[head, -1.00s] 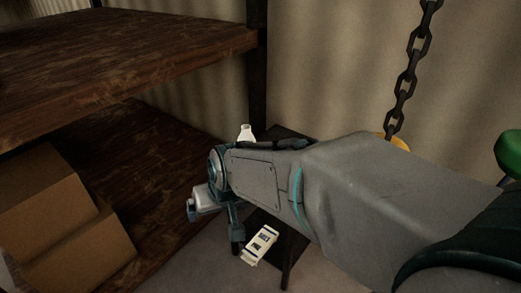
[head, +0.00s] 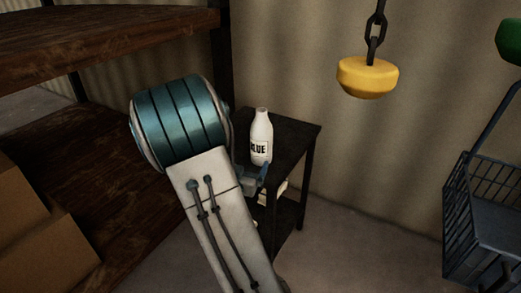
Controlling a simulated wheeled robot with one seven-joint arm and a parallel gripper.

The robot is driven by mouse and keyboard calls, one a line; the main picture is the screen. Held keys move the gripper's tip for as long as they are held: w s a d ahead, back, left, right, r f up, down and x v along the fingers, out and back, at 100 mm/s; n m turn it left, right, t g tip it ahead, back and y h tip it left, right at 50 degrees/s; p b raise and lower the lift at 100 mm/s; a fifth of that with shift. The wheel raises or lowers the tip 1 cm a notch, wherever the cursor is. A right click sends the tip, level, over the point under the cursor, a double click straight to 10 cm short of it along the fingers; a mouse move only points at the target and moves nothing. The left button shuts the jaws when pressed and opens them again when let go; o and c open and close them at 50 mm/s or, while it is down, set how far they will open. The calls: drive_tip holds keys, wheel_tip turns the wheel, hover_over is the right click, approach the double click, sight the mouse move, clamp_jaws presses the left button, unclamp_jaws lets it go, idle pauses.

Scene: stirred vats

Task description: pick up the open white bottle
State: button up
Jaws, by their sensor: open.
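The open white bottle (head: 261,137) stands upright on a small dark table (head: 298,131). The bottle's lower part is partly covered by the gripper.
A brown wooden shelf unit (head: 110,32) with cardboard boxes (head: 35,225) fills the left side. A yellow weight (head: 368,77) hangs on a chain to the right. A dark wire basket (head: 480,225) stands at the far right. Another whitish item is partly visible below the tabletop.

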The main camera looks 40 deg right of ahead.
sight(261, 139)
drive_tip(key=shift+h, duration=0.5)
drive_tip(key=x, duration=0.9)
drive_tip(key=b+x, duration=0.1)
drive_tip(key=x, duration=0.4)
drive_tip(key=shift+s+d+r, duration=0.1)
drive_tip(key=shift+s+d, duration=0.05)
drive_tip(key=shift+s, duration=0.1)
drive_tip(key=c, duration=1.2)
